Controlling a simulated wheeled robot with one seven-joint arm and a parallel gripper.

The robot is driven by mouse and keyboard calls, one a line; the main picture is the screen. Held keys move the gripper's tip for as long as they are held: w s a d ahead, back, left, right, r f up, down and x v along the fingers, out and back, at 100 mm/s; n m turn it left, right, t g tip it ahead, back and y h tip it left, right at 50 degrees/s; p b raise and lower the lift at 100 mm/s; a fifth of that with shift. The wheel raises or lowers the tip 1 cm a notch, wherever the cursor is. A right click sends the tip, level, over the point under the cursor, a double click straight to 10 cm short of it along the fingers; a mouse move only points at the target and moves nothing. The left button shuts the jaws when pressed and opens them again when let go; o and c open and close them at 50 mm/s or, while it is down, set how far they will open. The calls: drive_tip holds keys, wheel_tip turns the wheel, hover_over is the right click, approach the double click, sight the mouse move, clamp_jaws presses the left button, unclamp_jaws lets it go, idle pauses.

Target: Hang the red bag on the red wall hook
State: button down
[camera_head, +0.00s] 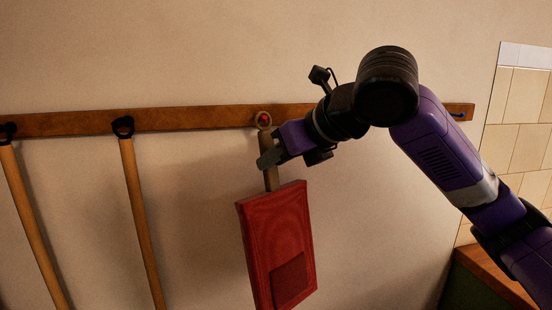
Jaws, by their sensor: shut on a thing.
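The red bag (276,243) hangs below my gripper in the head view, in front of the wall and slightly tilted. A strap (271,178) rises from its top and ends in a tan ring (264,120). My gripper (268,160) is shut on the strap, below the ring. The red hook (264,118) shows as a small red spot inside the ring, on the wooden rail. The ring looks lined up around the hook, but I cannot tell whether it is on the hook or in front of it.
The wooden rail (195,118) runs across the wall. Two wooden poles (143,220) hang from black holders at the left. A blue hook (458,115) is near the rail's right end. Tiles (515,130) and a wooden-topped counter (490,270) are at the right.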

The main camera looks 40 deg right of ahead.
idle(0.3)
drive_tip(key=c, duration=1.1)
unclamp_jaws()
drive_tip(key=shift+o, duration=0.2)
drive_tip(key=shift+p+v, duration=1.05)
drive_tip(key=shift+v, duration=1.2)
drive_tip(key=v, duration=0.8)
